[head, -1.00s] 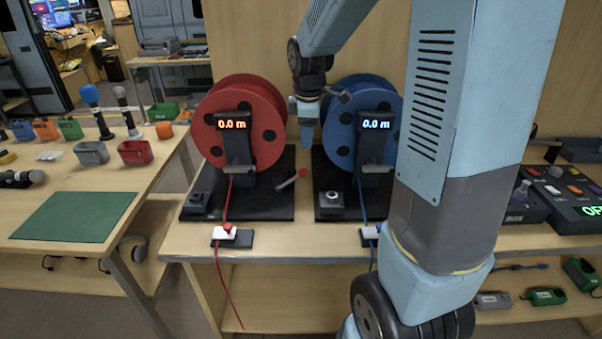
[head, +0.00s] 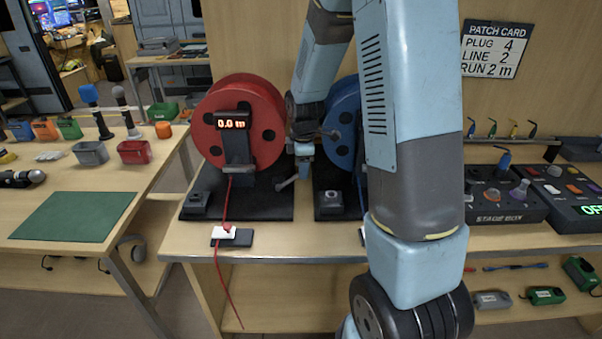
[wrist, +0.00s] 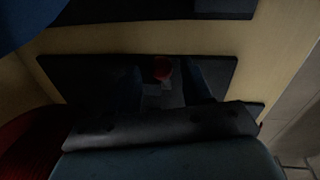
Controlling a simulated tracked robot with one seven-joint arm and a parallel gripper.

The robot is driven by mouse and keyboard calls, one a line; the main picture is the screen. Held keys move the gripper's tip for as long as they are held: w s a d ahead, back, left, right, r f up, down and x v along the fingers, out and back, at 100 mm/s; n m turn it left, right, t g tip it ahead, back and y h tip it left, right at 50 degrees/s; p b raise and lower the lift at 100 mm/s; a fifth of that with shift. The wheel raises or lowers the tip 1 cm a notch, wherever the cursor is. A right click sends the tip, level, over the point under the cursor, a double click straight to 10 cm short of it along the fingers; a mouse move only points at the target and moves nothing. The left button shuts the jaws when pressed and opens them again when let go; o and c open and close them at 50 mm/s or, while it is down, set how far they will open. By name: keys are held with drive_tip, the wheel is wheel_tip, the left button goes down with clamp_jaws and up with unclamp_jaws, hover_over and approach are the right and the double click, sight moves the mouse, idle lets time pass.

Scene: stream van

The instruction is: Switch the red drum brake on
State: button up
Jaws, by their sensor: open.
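The red drum (head: 239,122) stands on a black base on the bench in the head view, its display reading 0.0 m. A grey brake lever (head: 286,183) sits at the right of that base; its red knob is hidden there behind my gripper (head: 304,172). In the dark wrist view the red knob (wrist: 162,70) shows between the two fingers of my gripper (wrist: 161,86), which are open and apart. Whether a finger touches it cannot be told. The red drum (wrist: 28,143) is at lower left there.
The blue drum (head: 342,125) stands close on the right, partly behind my arm. A black button box (head: 197,203) and a white clamp with a red cable (head: 229,233) are near the red drum. A stage box (head: 506,200) and a patch card (head: 492,49) are at right.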

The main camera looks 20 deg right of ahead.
sight(291, 179)
drive_tip(key=shift+w+f, duration=0.2)
drive_tip(key=shift+f, duration=1.3)
drive_tip(key=shift+c, duration=0.2)
clamp_jaws()
drive_tip(key=shift+r, duration=0.1)
drive_tip(key=shift+w, duration=0.1)
